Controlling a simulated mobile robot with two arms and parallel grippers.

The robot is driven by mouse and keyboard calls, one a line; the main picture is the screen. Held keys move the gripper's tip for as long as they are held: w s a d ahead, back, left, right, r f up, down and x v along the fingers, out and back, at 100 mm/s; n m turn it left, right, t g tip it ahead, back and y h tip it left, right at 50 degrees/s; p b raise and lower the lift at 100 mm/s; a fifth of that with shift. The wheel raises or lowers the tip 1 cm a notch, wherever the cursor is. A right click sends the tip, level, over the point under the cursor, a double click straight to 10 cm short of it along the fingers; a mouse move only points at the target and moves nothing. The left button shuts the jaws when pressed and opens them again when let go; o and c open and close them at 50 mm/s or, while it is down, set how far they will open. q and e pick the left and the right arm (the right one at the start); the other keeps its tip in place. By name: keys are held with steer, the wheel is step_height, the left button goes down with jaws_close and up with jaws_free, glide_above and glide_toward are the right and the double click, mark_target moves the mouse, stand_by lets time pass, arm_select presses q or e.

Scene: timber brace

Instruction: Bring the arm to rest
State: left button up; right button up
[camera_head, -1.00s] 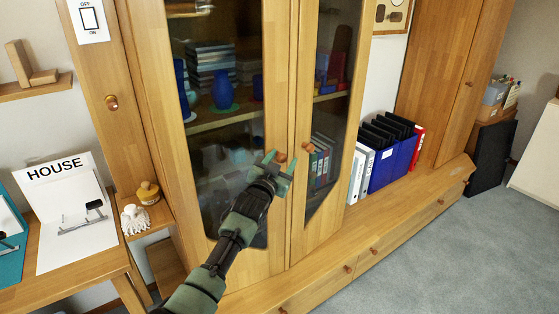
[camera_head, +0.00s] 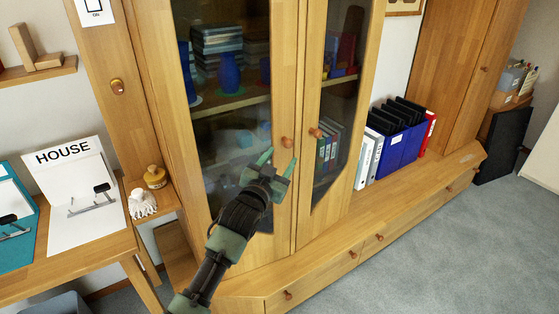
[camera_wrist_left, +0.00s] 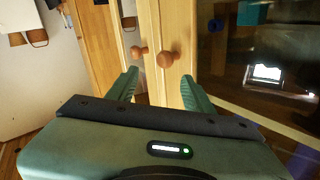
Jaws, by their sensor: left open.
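My left gripper (camera_head: 277,163) is open and empty in front of the glass-doored wooden cabinet (camera_head: 279,205) in the head view. Its fingertips are just below and left of the left door's round knob (camera_head: 287,142). The right door's knob (camera_head: 316,133) is a little farther right. Both doors look shut. In the left wrist view the open fingers (camera_wrist_left: 160,85) point toward the doors, with one knob (camera_wrist_left: 168,60) ahead between them and a second knob (camera_wrist_left: 138,51) to its left. Nothing is between the fingers. My right gripper is not in view.
A desk (camera_head: 95,254) with a HOUSE sheet (camera_head: 75,190) stands at the left. A small shelf (camera_head: 163,198) holds a white hand-shaped object and a yellow bottle. Binders (camera_head: 395,142) stand on the low cabinet at the right. Grey carpet (camera_head: 440,250) is clear at front right.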

arm_select(q)
steer(key=shift+s, duration=0.1)
steer(key=s+a+f+n+g+y, duration=0.1)
steer(key=s+a+f+g, duration=0.2)
steer(key=s+f, duration=0.8)
steer(key=s+a+f+n+g+y, duration=0.1)
steer(key=s+a+f+g, duration=0.2)
steer(key=f, duration=1.6)
steer(key=s+a+f+n+g+y, duration=0.15)
steer(key=s+a+f, duration=0.4)
steer(key=f, duration=0.95)
steer(key=s+a+f+g, duration=0.2)
steer(key=s+f, duration=0.4)
steer(key=s, duration=0.9)
steer(key=s+a+f+g+y+p, duration=0.1)
steer(key=s+f, duration=0.5)
steer(key=s, duration=0.9)
steer(key=s+a+f+g, duration=0.4)
steer(key=s+f+g, duration=0.1)
steer(key=s, duration=1)
steer(key=shift+s+f+g+y, duration=0.2)
steer(key=shift+f+g+y, duration=0.15)
steer(key=shift+f, duration=0.35)
steer(key=shift+n, duration=0.25)
